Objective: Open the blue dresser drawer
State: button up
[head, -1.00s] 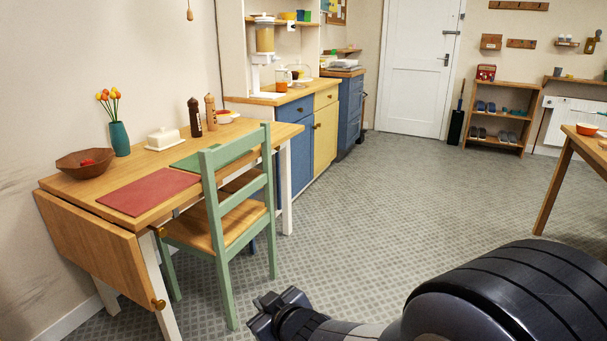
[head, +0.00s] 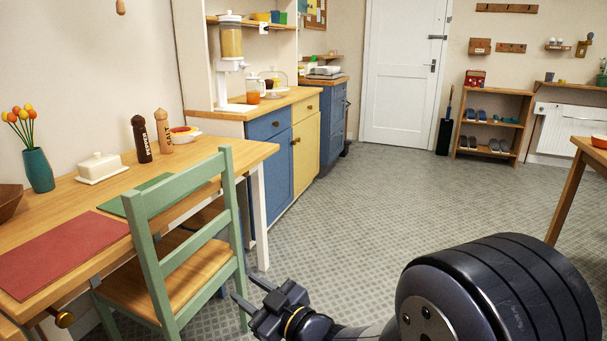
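The dresser (head: 228,116) stands against the back left wall, beyond the table. Its front has a blue drawer (head: 268,124) at the upper left, above a blue door (head: 275,168). The blue drawer looks closed; its knob is too small to make out clearly. A yellow drawer (head: 306,107) and a yellow door (head: 306,152) are to its right. My gripper (head: 251,292) is low in the foreground, right of the green chair and well short of the dresser. Its two fingers are apart and nothing shows between them.
A green chair (head: 182,222) and a wooden table (head: 240,152) with a butter dish, mills and flowers stand at left, partly before the dresser. A further blue cabinet (head: 332,110) stands behind. The grey floor (head: 375,205) ahead is open. Another table (head: 565,175) is at right.

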aim_at(263, 128)
jog(key=i+z, duration=0.3)
jog(key=i, duration=2.25)
jog(key=i+l+u, duration=0.1)
jog(key=i, duration=0.75)
jog(key=i+l+u, duration=0.1)
jog(key=i+u, duration=0.15)
jog(key=i, duration=0.15)
jog(key=i+l+u, duration=0.5)
jog(key=i, duration=0.2)
jog(key=j, duration=0.1)
